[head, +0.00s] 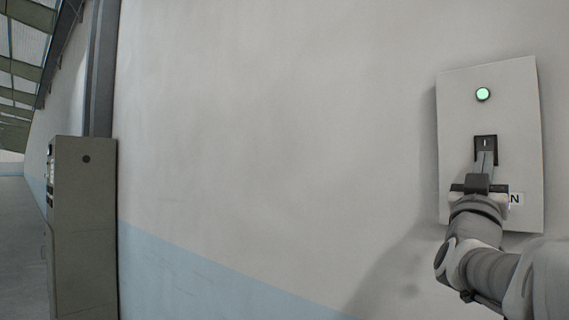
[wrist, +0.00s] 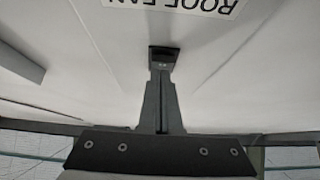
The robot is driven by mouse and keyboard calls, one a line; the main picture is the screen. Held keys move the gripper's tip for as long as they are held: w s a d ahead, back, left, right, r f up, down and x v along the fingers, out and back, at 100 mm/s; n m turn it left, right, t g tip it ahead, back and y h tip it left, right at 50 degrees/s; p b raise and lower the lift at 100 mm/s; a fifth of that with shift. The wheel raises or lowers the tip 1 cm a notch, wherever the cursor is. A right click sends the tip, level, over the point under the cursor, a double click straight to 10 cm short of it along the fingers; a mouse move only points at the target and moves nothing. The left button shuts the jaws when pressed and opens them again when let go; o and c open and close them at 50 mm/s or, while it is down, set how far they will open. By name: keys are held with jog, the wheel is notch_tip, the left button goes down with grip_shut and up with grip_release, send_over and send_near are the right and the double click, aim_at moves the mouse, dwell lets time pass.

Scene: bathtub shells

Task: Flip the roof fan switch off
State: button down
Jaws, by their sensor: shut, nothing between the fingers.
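A pale switch panel (head: 460,130) is on the wall at the right of the head view. It has a lit green lamp (head: 483,94) and, below that, a small black switch (head: 486,141) with a light "I" mark at its top. My gripper (head: 486,158) is shut and empty, its fingertips at the lower part of the switch and hiding it. In the wrist view the shut fingers (wrist: 161,76) point at the dark switch (wrist: 161,53). I cannot tell whether they touch it. An upside-down label reading "ROOF FAN" (wrist: 195,6), partly cut off, is beyond it.
A grey-green cabinet (head: 85,225) stands at the left against a dark column (head: 102,70). The wall (head: 270,120) between the cabinet and the panel is bare, with a blue lower band (head: 190,275). Open floor (head: 22,240) shows at far left.

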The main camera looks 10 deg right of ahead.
jog(key=shift+f, duration=0.15)
dwell(0.3)
jog(key=b, duration=0.2)
jog(key=shift+w+d+h+b, duration=0.25)
jog(key=shift+d+h+b, duration=0.05)
jog(key=shift+h+b, duration=0.1)
jog(key=shift+s+a+f, duration=0.1)
